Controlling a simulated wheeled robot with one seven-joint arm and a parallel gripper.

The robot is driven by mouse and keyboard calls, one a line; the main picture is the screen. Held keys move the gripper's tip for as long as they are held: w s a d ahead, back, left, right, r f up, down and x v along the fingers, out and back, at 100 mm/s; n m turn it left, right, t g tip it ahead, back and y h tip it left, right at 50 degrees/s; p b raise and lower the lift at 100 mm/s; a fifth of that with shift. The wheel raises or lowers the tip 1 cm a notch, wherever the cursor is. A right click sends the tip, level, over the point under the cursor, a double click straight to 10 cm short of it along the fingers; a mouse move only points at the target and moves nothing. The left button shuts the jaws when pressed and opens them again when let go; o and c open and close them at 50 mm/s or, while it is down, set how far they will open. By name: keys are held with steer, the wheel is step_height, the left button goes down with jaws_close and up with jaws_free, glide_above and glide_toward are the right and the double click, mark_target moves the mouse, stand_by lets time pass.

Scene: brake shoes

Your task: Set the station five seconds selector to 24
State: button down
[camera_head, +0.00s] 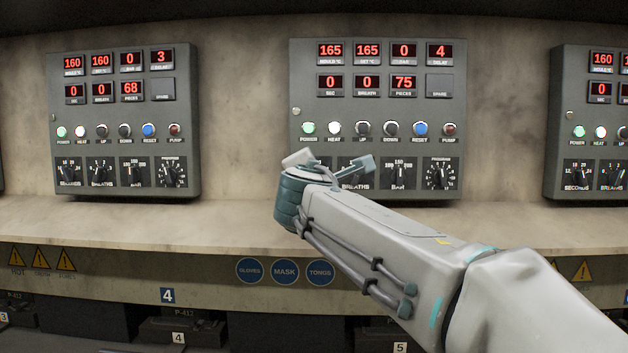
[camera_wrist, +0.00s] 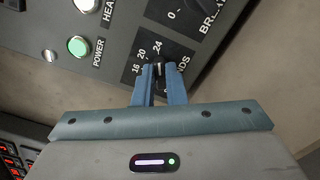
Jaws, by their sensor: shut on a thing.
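The seconds selector's dial plate (camera_wrist: 128,66) is on the middle panel (camera_head: 378,110). In the wrist view its marks 16, 20 and 24 show, with the rest of the scale hidden by my gripper. My gripper (camera_wrist: 159,72) is shut on the black selector knob (camera_wrist: 158,87), one finger on each side. A pale pointer mark on the knob seems to face the 24 side, but its exact setting is hard to tell. In the head view my gripper and wrist cover this selector.
The breaths, bar (camera_head: 398,174) and programme (camera_head: 437,174) selectors lie to the right. A row of buttons, with a lit green power button (camera_head: 308,128), sits just above. Similar panels stand left (camera_head: 125,120) and right (camera_head: 590,120). A ledge (camera_head: 120,212) runs below.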

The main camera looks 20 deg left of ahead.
steer(key=c, duration=1.5)
jaws_free()
steer(key=b+v, duration=0.2)
steer(key=v, duration=1.2)
steer(key=shift+w, duration=0.1)
